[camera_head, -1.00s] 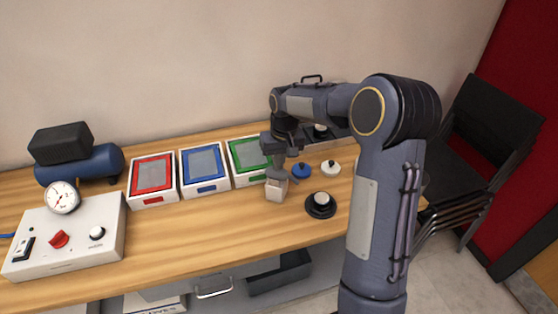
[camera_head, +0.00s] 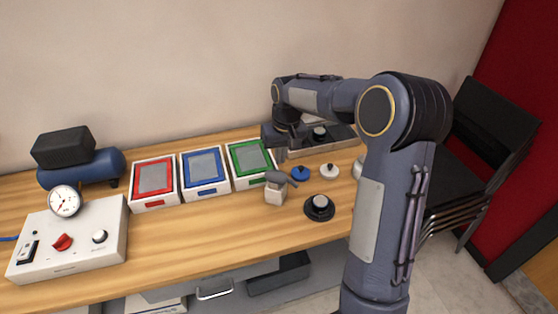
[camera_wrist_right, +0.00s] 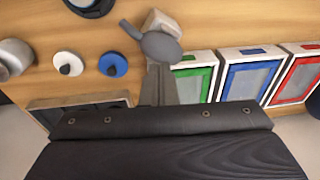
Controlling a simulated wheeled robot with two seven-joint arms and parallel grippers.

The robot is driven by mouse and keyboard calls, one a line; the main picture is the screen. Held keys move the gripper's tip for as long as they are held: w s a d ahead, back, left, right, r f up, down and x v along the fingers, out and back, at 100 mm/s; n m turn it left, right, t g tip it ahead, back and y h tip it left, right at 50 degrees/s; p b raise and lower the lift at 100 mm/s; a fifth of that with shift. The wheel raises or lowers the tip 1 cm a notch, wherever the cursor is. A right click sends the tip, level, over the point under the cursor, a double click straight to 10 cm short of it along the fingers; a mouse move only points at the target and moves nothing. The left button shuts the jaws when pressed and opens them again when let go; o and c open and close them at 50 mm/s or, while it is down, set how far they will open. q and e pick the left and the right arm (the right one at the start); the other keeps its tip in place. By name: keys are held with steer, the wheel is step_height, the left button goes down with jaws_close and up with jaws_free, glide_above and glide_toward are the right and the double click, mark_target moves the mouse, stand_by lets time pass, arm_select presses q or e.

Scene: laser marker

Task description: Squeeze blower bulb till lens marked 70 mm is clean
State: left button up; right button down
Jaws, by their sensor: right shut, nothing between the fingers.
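The blower bulb (camera_head: 276,178) is grey, with a nozzle pointing right, and rests on a small white block (camera_head: 274,196). It also shows in the right wrist view (camera_wrist_right: 161,46). My right gripper (camera_head: 282,158) is just behind the bulb, towards the wall; its fingers (camera_wrist_right: 158,78) are shut and empty, apart from the bulb. A round lens-like piece (camera_head: 320,203) with a pale top sits on a black base right of the bulb. Another pale-topped round piece (camera_head: 319,132) is on the dark device behind. No 70 mm marking is readable. My left gripper is out of view.
Red (camera_head: 153,181), blue (camera_head: 205,171) and green (camera_head: 250,162) framed trays stand left of the bulb. Blue (camera_head: 301,174) and white (camera_head: 330,171) knobbed discs lie close to its right. A gauge box (camera_head: 70,238) is at far left. The front table strip is clear.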

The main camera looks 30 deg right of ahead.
mark_target(275, 172)
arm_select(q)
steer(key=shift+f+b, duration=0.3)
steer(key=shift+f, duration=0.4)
arm_select(e)
step_height(275, 172, up, 8)
steer(key=shift+s+d, duration=0.2)
steer(key=shift+s, duration=0.25)
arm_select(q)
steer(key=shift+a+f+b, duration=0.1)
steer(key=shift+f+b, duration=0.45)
arm_select(e)
steer(key=a, duration=0.1)
steer(key=w+a+r+h, duration=0.1)
steer(key=w+a+g+h, duration=0.1)
steer(key=shift+w+a+r, duration=0.2)
steer(key=shift+a+r, duration=0.05)
steer(key=shift+a, duration=0.1)
steer(key=f, duration=0.4)
steer(key=d+f+p, duration=0.1)
steer(key=f, duration=0.4)
steer(key=d+f, duration=0.1)
steer(key=f, duration=0.3)
steer(key=shift+f, duration=0.4)
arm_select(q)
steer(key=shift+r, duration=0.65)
